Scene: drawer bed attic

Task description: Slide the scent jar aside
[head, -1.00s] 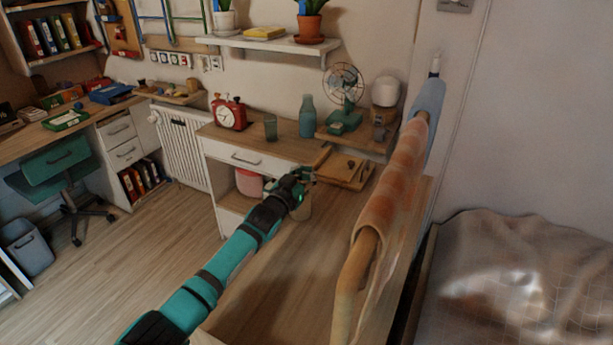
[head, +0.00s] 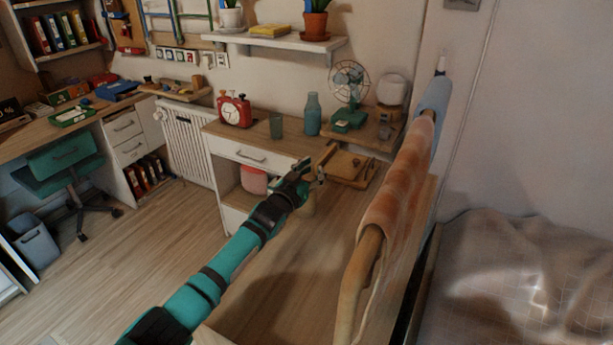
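I cannot say for certain which thing is the scent jar. A pink jar (head: 253,181) sits in the open shelf under the drawer. My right gripper is not in view.
A teal bottle (head: 312,114), a green glass (head: 276,126), a red alarm clock (head: 235,111) and a fan (head: 348,84) stand on the cabinet and the small shelf behind. A cloth-draped rail (head: 398,172) borders the right. The wooden surface (head: 290,285) below my arm is clear.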

